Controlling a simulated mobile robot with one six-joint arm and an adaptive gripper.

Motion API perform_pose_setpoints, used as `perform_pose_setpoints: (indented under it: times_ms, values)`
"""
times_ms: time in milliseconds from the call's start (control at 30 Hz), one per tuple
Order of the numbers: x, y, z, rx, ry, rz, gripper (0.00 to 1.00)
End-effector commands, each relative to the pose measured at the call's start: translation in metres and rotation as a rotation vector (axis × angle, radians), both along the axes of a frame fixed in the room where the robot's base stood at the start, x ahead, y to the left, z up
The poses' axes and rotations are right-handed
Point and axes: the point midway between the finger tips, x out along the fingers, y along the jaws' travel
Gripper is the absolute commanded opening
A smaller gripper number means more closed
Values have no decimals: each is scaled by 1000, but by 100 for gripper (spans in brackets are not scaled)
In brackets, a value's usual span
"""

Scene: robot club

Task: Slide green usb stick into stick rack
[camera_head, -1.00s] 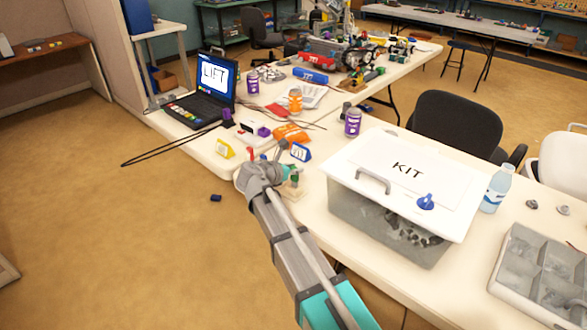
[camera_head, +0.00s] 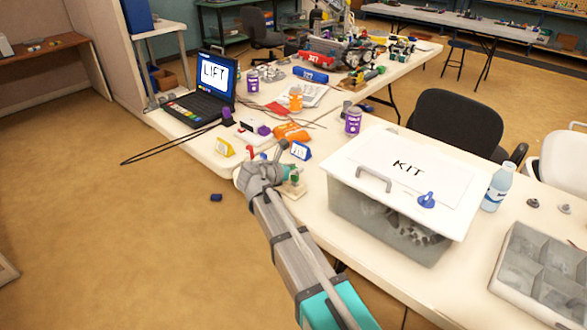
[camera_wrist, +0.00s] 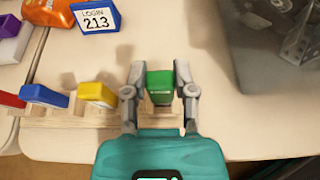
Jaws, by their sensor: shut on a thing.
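The green usb stick (camera_wrist: 159,82) is between the two fingers of my gripper (camera_wrist: 160,92) in the wrist view, and the fingers are shut on it. The stick rack (camera_wrist: 65,118) is a pale wooden strip near the table edge, running left from below my gripper. A yellow stick (camera_wrist: 97,95), a blue stick (camera_wrist: 44,96) and a red stick (camera_wrist: 10,100) stand along it. The green stick is over the right part of the rack; whether its lower end is in a slot is hidden. In the head view, the green stick (camera_head: 294,174) shows small beside my gripper.
The clear KIT bin (camera_head: 380,222) stands to the right in the head view. A laptop (camera_head: 203,95), cans and an orange packet (camera_head: 291,132) lie farther back.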

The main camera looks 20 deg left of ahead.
Motion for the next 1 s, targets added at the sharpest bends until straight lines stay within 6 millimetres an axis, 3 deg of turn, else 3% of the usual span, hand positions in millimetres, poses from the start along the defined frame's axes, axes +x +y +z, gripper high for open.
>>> perform_pose_setpoints:
  times_ms: [1000]
  values:
    - [0,0,-14,0,0,0,0]
